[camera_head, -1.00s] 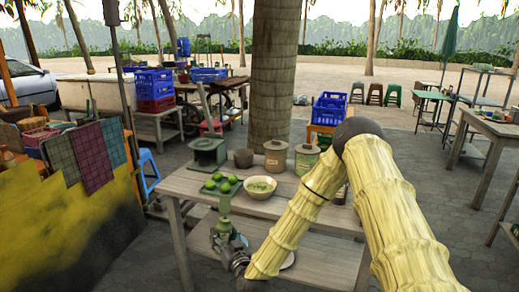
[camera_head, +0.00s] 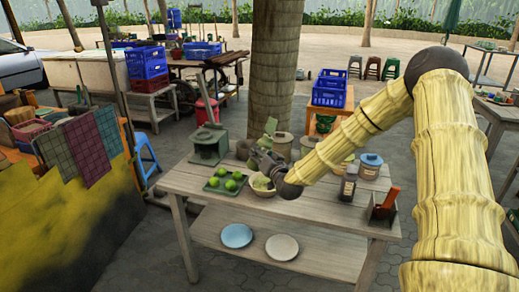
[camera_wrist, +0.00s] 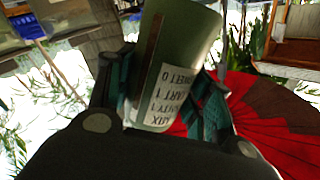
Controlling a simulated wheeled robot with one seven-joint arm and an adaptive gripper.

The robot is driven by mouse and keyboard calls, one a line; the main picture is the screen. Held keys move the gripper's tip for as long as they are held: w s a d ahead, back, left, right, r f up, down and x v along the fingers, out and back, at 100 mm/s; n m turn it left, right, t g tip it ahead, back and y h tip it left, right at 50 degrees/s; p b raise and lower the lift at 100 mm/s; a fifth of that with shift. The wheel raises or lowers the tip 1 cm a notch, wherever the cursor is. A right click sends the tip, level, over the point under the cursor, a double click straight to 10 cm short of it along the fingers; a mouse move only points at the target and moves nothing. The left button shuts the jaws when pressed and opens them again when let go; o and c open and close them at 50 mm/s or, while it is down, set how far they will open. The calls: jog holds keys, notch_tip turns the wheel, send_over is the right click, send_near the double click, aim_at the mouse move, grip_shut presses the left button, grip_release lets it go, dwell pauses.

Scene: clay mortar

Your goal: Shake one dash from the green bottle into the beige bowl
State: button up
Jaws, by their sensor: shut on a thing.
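The green bottle (camera_head: 270,127) is held tilted above the table, over the back side of the beige bowl (camera_head: 259,187). My gripper (camera_head: 260,156) is shut on it; in the wrist view the bottle (camera_wrist: 185,50) sits between both dark fingers (camera_wrist: 165,85), its white label upside down. I cannot tell which way the mouth points.
A green tray (camera_head: 211,187) with several limes lies left of the bowl. A dark bottle (camera_head: 348,186), a blue-lidded jar (camera_head: 370,166) and lidded pots (camera_head: 282,146) stand right and behind. A green stove (camera_head: 209,146) is back left. Two plates lie on the lower shelf.

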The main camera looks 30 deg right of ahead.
aim_at(251, 168)
jog(key=shift+a+f+m+b, duration=0.1)
jog(key=shift+f+m+b, duration=0.8)
jog(key=shift+f+b, duration=0.3)
jog(key=f+m+b, duration=0.1)
jog(key=b, duration=0.1)
jog(key=a+f+m+b, duration=0.1)
jog(key=f+b, duration=0.1)
jog(key=a+f+m+b, duration=0.1)
jog(key=m, duration=0.1)
jog(key=shift+w+a+f+b, duration=0.15)
jog(key=shift+a+f+b, duration=0.1)
jog(key=shift+f+b, duration=0.15)
jog(key=m+b, duration=0.2)
jog(key=m, duration=0.1)
jog(key=a+r+m+b, duration=0.1)
jog(key=m+b, duration=0.2)
jog(key=a+r+m+b, duration=0.1)
jog(key=m+b, duration=0.1)
jog(key=m, duration=0.2)
jog(key=shift+w+a, duration=0.1)
jog(key=shift+w, duration=0.1)
jog(key=shift+r+m, duration=0.4)
jog(key=shift+m, duration=0.1)
